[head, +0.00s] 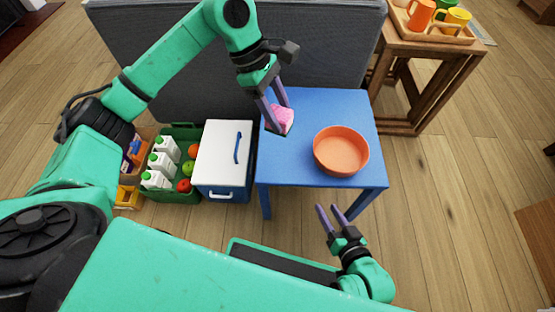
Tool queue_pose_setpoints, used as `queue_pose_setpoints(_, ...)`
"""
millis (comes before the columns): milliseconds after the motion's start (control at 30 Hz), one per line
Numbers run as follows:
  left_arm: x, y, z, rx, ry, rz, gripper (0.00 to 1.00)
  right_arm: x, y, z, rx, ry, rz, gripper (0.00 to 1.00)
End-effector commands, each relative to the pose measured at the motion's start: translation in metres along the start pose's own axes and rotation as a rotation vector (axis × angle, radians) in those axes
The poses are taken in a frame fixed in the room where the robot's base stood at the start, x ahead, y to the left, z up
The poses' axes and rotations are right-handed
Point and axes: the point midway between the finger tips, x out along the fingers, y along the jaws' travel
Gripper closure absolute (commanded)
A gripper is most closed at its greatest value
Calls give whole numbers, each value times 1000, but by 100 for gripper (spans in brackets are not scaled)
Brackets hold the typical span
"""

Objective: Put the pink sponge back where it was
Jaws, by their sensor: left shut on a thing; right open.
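The pink sponge (283,118) is between the fingers of my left gripper (278,116), over the left part of the blue table (295,172). The gripper is shut on it, pointing down. A dark edge shows beneath the sponge; I cannot tell whether the sponge touches the tabletop. An orange bowl (341,151) stands on the table to the right of the sponge. My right gripper (329,210) is open and empty, in front of the table's near edge.
A cooler box (223,150) with a white lid stands left of the table. Beside it is a green crate (178,197) with cartons and fruit. A grey panel (330,60) rises behind the table. A wooden side table (428,46) at back right bears a tray with mugs.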

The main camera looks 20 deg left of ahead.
Motion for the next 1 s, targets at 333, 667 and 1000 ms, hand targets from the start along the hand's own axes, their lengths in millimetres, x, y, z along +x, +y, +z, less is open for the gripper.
queue_pose_setpoints(333, 103, -1, -46, -1, 1, -5, 98, 20, 14, 36, 18, 59, 2, 52)
queue_pose_setpoints(667, 149, 0, -67, 1, 1, -3, 98, 28, 21, 52, 28, 90, 6, 52)
queue_pose_setpoints(1000, 151, 0, -68, 2, 2, -2, 41, 28, 22, 52, 28, 98, 6, 52)
